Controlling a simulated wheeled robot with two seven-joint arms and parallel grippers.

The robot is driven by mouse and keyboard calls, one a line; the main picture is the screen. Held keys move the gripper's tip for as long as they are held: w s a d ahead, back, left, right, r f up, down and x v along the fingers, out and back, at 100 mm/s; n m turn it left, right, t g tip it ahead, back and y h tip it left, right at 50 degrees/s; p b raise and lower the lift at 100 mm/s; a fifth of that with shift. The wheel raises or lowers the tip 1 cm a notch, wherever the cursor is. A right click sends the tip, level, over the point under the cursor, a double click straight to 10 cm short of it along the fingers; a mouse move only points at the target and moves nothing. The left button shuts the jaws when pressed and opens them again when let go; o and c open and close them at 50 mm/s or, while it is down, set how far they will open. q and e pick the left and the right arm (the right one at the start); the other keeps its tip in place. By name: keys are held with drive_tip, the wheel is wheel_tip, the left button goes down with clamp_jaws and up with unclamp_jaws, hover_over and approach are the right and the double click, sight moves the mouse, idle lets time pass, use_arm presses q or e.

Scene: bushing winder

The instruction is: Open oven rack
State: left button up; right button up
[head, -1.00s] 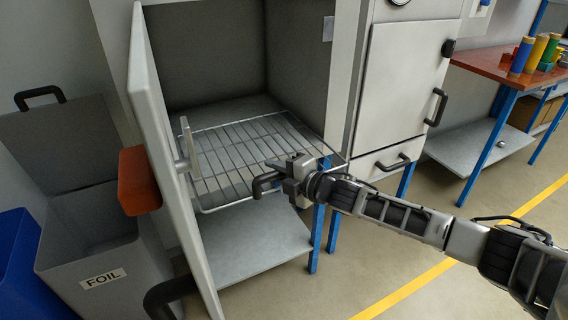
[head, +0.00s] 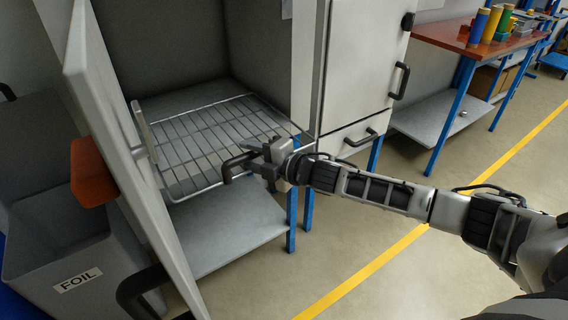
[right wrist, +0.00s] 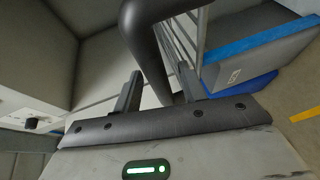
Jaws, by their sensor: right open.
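The wire oven rack (head: 200,140) lies level at the mouth of the open grey oven (head: 160,45), its front edge out past the opening. A dark curved handle (head: 236,166) is at its front. My right gripper (head: 262,156) is at this handle. In the right wrist view, the handle (right wrist: 146,40) comes down between the two parted fingers (right wrist: 160,92), with space beside it; I cannot tell whether a finger touches it. The oven door (head: 130,150) stands open at the left. My left gripper is out of view.
The door carries an orange block (head: 91,172) and a dark handle (head: 140,292). A grey FOIL bin (head: 50,240) stands at the left. A grey shelf (head: 225,228) is below the rack. A closed cabinet (head: 362,55) is on the right. The floor at the front right is clear apart from my arm.

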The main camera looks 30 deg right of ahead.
drive_tip(key=b+v, duration=0.1)
drive_tip(key=v, duration=1.2)
drive_tip(key=shift+s+b, duration=0.3)
drive_tip(key=shift+d+r, duration=0.1)
drive_tip(key=s+a+f+m+g+h, duration=0.2)
drive_tip(key=s+a+f+m, duration=0.4)
drive_tip(key=s+f+m, duration=0.2)
drive_tip(key=s+a+f+m+g+h, duration=0.1)
drive_tip(key=s+a+f+m+h, duration=0.1)
drive_tip(key=s+a+f+m, duration=0.4)
drive_tip(key=s+f+m, duration=0.3)
drive_tip(key=f+m, duration=0.2)
drive_tip(key=m, duration=0.1)
drive_tip(key=shift+a+g+h, duration=0.25)
drive_tip(key=shift+g+h, duration=0.15)
